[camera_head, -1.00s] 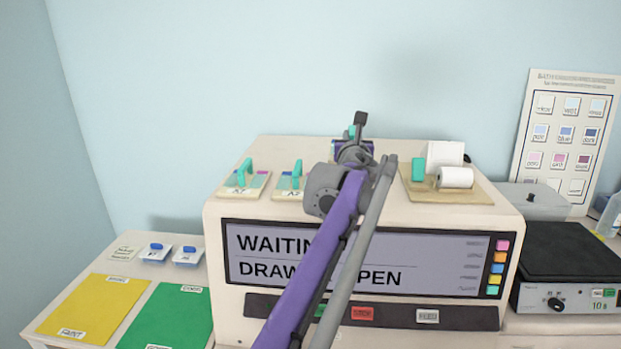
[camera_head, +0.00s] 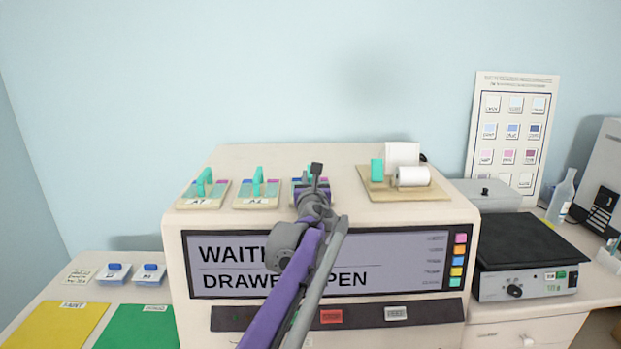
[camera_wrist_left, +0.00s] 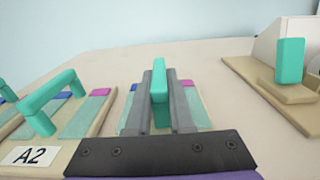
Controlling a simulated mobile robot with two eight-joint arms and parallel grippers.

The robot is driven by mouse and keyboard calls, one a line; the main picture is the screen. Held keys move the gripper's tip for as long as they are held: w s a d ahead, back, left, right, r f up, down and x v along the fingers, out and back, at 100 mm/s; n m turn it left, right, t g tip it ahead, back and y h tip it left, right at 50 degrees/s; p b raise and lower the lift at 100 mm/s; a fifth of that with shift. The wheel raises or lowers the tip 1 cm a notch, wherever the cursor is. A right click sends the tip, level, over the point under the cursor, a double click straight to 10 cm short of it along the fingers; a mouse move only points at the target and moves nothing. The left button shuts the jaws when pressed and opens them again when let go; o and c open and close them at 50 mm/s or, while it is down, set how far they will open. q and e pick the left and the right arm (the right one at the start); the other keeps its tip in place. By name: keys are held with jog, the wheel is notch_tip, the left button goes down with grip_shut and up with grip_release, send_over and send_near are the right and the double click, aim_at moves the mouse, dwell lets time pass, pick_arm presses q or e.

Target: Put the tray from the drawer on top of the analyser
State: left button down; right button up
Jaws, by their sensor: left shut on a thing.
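The analyser (camera_head: 210,320) is a large beige box with a dark screen reading WAITING and DRAWER OPEN, partly covered by my left arm. My left gripper (camera_wrist_left: 160,95) is shut on the teal handle of a tray (camera_wrist_left: 199,112) at the analyser's top. In the head view my left gripper (camera_head: 316,172) hides most of this tray. Whether the tray rests on the top or hangs just above it, I cannot tell. Two similar trays with teal handles stand to its left, the far left tray (camera_head: 203,199) and the A2 tray (camera_head: 256,200). My right gripper is not in view.
A wooden board (camera_head: 430,190) with a paper roll (camera_head: 413,176) and a teal handle is right of the held tray. A black-topped device (camera_head: 530,250) stands right of the analyser. Yellow (camera_head: 55,325) and green (camera_head: 140,330) mats lie at left.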

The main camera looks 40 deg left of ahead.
pick_arm(q)
jog(key=c, duration=0.8)
grip_release()
jog(key=shift+f, duration=0.1)
jog(key=shift+r, duration=0.2)
jog(key=b+v, duration=0.1)
jog(key=v, duration=1.1)
jog(key=shift+f, duration=0.1)
